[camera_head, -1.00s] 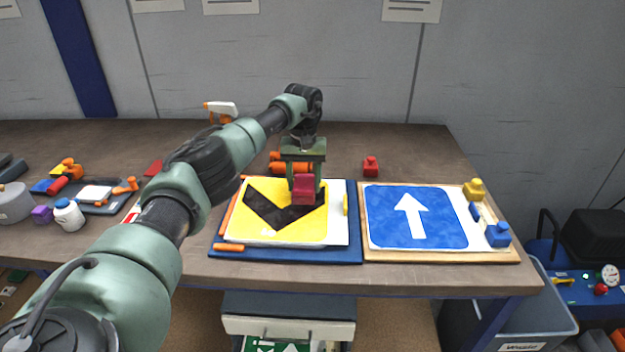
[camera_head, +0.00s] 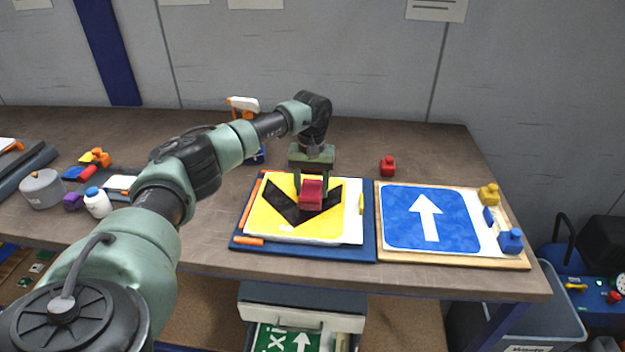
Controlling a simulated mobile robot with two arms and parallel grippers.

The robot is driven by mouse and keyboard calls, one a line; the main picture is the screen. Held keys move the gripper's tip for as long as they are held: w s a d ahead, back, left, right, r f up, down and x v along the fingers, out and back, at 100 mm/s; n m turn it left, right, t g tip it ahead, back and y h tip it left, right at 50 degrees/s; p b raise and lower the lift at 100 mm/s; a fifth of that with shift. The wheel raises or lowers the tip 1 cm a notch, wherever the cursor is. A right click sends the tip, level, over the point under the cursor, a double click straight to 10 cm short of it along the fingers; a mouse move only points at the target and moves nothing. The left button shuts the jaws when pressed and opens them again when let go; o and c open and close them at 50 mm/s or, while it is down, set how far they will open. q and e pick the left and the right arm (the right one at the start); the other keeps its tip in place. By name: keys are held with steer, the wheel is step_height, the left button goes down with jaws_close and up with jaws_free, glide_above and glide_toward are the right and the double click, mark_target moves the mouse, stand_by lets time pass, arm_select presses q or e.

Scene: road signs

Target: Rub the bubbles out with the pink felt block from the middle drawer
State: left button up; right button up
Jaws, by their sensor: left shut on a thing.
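A yellow sign (camera_head: 270,227) with a black chevron lies on a white backing on a blue board (camera_head: 368,230) in the head view. My left gripper (camera_head: 311,188) points down over the sign, shut on a pinkish-red block (camera_head: 312,196), which I take to be the pink felt block. The block is at or just above the chevron's middle; I cannot tell if it touches. It hides part of the chevron. Bubbles are too small to make out. An open drawer (camera_head: 300,320) under the table holds a green sign with white marks. My right gripper is not in view.
A blue arrow sign (camera_head: 395,222) lies on a wooden board to the right, with yellow and blue knobbed blocks beside it. A red knobbed block (camera_head: 388,167) stands behind. A spray bottle (camera_head: 243,107), a white bottle (camera_head: 98,203) and a grey pot (camera_head: 43,190) stand left.

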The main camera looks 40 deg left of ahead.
mark_target(300, 197)
arm_select(q)
steer(key=shift+s+d+p, duration=0.15)
steer(key=shift+s+p, duration=0.5)
steer(key=shift+s, duration=0.1)
steer(key=shift+s+d+p, duration=0.15)
steer(key=shift+s+p, duration=0.85)
steer(key=shift+s, duration=0.95)
steer(key=shift+s+d+p, duration=0.1)
steer(key=shift+s+p, duration=0.5)
steer(key=shift+s, duration=0.95)
steer(key=shift+s+d+p, duration=0.15)
steer(key=shift+s+p, duration=0.05)
steer(key=shift+s, duration=1.05)
steer(key=shift+s+d+p, duration=0.1)
steer(key=shift+s+p, duration=0.1)
steer(key=shift+s, duration=1.05)
steer(key=shift+w+a+f+b, duration=0.1)
steer(key=shift+w+a+b, duration=0.2)
steer(key=shift+w+b, duration=0.25)
steer(key=shift+w+a+b, duration=0.3)
steer(key=shift+w+a, duration=0.35)
steer(key=shift+w, duration=0.35)
